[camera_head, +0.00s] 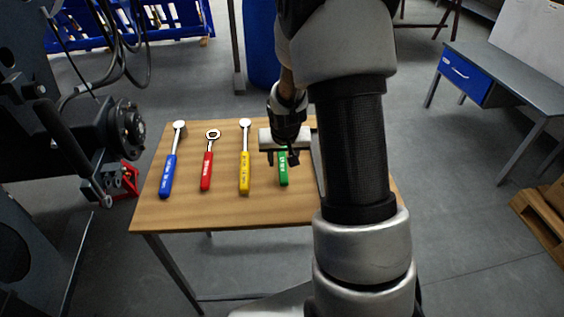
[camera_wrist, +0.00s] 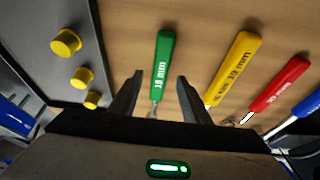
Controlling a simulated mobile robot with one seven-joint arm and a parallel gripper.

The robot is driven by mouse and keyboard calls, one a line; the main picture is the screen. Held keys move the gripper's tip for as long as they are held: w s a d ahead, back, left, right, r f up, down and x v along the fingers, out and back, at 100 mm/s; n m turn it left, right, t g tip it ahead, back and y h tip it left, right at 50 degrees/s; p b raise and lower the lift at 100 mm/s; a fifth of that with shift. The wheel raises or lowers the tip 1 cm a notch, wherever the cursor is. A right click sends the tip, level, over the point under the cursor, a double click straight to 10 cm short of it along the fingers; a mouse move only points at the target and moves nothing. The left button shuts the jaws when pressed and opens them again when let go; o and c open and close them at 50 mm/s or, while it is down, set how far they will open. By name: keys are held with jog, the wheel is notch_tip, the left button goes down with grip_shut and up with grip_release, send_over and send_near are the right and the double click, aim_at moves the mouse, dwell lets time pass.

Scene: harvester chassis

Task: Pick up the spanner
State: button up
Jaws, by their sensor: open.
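Four-tool row on a wooden table (camera_head: 210,212): a red-handled tool (camera_head: 207,168) with an open ring head looks like a spanner. It stands between a blue-handled tool (camera_head: 169,172) and a yellow-handled tool (camera_head: 245,170). A green-handled tool (camera_head: 284,175) lies to the right, its head hidden by my gripper (camera_head: 283,158). In the wrist view, my gripper (camera_wrist: 158,84) is open, with the green handle (camera_wrist: 163,62) between its fingers in the picture. The yellow handle (camera_wrist: 235,65) and red handle (camera_wrist: 281,82) are to the right. I cannot tell the gripper's height above the table.
A grey panel or tray with yellow knobs (camera_wrist: 66,43) lies left of the green handle in the wrist view. Dark machinery (camera_head: 110,125) stands left of the table. A desk with a blue drawer (camera_head: 466,73) is at the right. The table's front strip is clear.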

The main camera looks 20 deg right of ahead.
jog(key=shift+x, duration=1.45)
grip_shut()
jog(key=shift+r, duration=0.1)
notch_tip(320, 180, up, 10)
jog(key=p, duration=0.1)
jog(key=c, duration=0.6)
grip_release()
grip_shut()
